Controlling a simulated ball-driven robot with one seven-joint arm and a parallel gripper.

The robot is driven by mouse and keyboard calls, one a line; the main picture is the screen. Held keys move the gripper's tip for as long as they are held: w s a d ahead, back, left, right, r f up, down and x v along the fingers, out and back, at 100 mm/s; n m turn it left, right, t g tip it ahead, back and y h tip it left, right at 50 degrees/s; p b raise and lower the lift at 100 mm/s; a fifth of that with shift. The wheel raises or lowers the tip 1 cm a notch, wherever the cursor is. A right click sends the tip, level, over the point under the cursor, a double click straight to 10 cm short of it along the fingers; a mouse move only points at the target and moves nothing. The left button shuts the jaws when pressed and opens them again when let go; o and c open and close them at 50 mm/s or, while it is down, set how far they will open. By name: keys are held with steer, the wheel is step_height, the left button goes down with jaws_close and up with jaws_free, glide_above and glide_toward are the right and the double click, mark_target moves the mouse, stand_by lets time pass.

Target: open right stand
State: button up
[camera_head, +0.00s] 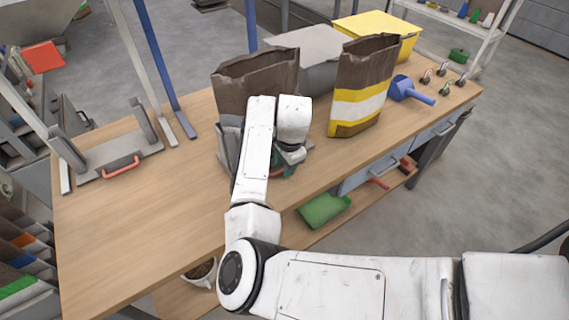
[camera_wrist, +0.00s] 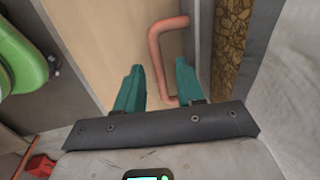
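The right stand (camera_head: 230,150) is a grey metal frame at the base of a brown bag (camera_head: 258,72), mostly hidden behind my arm in the head view. In the wrist view its salmon-red U-shaped handle (camera_wrist: 156,55) sits beside a grey plate (camera_wrist: 200,45). My gripper (camera_wrist: 160,82) has two teal fingers spread apart. The handle's near end shows between them, closer to the right finger; I cannot tell whether they touch.
The left stand (camera_head: 115,158), with two uprights and a red handle, is on the left of the wooden table (camera_head: 140,225). A yellow-banded bag (camera_head: 362,85) and blue scoop (camera_head: 410,90) stand to the right. A green bin (camera_head: 323,208) is below. The table's front left is clear.

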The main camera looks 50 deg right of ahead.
step_height(320, 180, up, 11)
steer(key=s, duration=0.2)
steer(key=shift+a+f, duration=0.2)
steer(key=shift+a, duration=0.05)
steer(key=shift+w, duration=0.1)
stand_by(0.5)
steer(key=s+d+f+n+h, duration=0.3)
steer(key=s+d+n+h, duration=0.15)
steer(key=s+n, duration=0.3)
steer(key=s+a+f+n+y, duration=0.2)
steer(key=s+a+f+n, duration=0.4)
steer(key=s+a, duration=0.2)
steer(key=s+a+f+n+g+y, duration=0.1)
steer(key=s+a+f+n+y, duration=0.2)
steer(key=s+a+f+n, duration=0.4)
steer(key=s+a, duration=0.2)
steer(key=a, duration=0.1)
steer(key=shift+a, duration=0.2)
